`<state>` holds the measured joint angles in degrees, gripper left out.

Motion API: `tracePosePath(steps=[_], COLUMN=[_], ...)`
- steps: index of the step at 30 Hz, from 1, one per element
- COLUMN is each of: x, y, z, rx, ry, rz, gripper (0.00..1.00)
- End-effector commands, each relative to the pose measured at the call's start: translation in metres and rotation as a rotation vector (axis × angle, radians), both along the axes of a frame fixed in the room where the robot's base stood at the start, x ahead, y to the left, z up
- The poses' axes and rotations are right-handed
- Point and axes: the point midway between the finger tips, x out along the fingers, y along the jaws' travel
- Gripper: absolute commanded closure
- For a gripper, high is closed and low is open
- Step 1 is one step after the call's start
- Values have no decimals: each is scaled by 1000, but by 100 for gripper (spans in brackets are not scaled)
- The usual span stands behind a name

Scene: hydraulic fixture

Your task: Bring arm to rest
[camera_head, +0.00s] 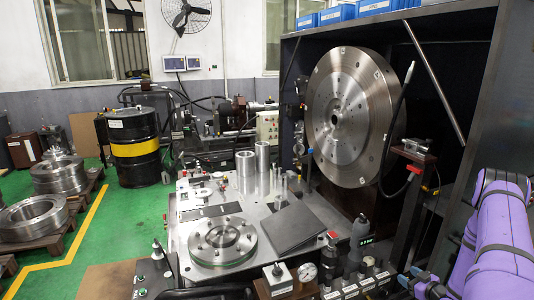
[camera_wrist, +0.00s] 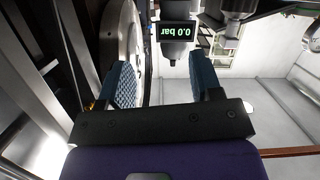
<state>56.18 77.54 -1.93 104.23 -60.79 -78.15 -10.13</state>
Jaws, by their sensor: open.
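My purple arm (camera_head: 500,230) is at the right edge of the head view, raised beside the dark frame of the fixture and bent down toward the lower right. In the wrist view my gripper (camera_wrist: 165,82) has its two blue textured fingers wide apart, with nothing held between them. Beyond the fingertips is a dark pressure gauge with a lit display (camera_wrist: 178,31) reading 0.0 bar, upside down in that view. The gauge display also shows in the head view (camera_head: 366,240), at the front right of the bench. The fingers appear apart from the gauge.
A large steel disc (camera_head: 350,117) stands upright in the dark cabinet frame (camera_head: 492,85). The metal bench (camera_head: 200,270) carries a flanged ring (camera_head: 222,241), a dark plate (camera_head: 292,229) and cylinders. A rack of tools (camera_head: 350,288) lines its front. Green floor (camera_head: 120,225) is open at left.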

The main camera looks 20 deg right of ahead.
Motion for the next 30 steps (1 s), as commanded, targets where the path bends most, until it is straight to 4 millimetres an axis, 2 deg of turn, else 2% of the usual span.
tracePosePath(steps=[1,6,11,15,22,30], x=[16,55,85,105,123,120], y=[-4,-8,-3,9,40,93], z=[21,79,137,189,274,368], rx=[-30,-106,-165,-206,-251,-266], ry=[23,118,197,257,342,425], rz=[2,-18,-48,-79,-142,-216], gripper=[41,41,41,41,41,41])
